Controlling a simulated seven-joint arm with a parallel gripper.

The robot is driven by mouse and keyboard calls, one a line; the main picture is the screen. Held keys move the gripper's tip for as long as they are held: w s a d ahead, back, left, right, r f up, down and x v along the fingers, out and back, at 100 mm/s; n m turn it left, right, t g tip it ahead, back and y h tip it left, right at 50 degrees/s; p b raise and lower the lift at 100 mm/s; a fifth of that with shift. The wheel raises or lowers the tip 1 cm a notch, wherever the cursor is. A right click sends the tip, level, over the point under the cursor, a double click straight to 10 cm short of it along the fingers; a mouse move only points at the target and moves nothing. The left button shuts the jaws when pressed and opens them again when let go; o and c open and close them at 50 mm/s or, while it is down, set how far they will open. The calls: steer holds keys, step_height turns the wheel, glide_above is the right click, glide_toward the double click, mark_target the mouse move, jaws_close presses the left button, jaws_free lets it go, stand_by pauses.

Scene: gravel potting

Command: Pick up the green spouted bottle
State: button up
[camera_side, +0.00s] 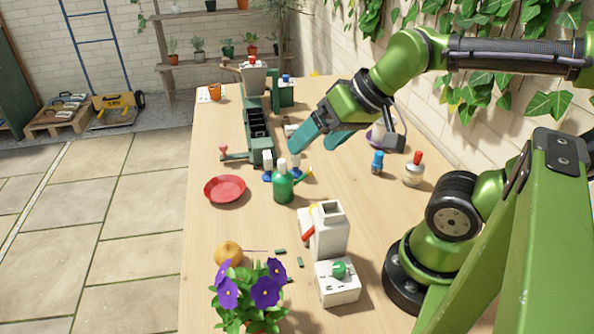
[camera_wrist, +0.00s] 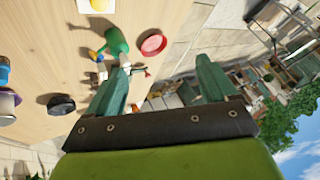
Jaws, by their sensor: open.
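The green spouted bottle (camera_side: 283,188) stands upright on the wooden table, with a pale cap and a thin spout pointing right to a yellow tip. My gripper (camera_side: 312,147) is open and empty, its two teal fingers apart, above and a little behind the bottle. In the wrist view the green bottle (camera_wrist: 117,41) shows near the top, beyond the tip of the left finger and outside the gap between the fingers (camera_wrist: 160,68). The gripper does not appear to touch it.
A small blue-and-white bottle (camera_side: 267,168) stands just left of the green bottle. A red plate (camera_side: 225,189) lies further left. A white machine (camera_side: 328,230) and purple flowers (camera_side: 267,291) stand in front. A green machine (camera_side: 259,130) stands behind. A blue bottle (camera_side: 377,162) stands right.

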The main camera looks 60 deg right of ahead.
steer(key=g+h, duration=0.2)
steer(key=g, duration=0.5)
glide_toward(282, 160)
steer(key=f, duration=0.7)
steer(key=shift+a+f, duration=0.1)
steer(key=shift+a, duration=0.15)
steer(key=shift+w+d+f, duration=0.1)
steer(key=shift+d+f, duration=0.05)
steer(key=shift+f, duration=1.2)
steer(key=shift+d+f, duration=0.1)
steer(key=shift+f, duration=1.3)
steer(key=shift+r, duration=0.1)
steer(key=c, duration=1.3)
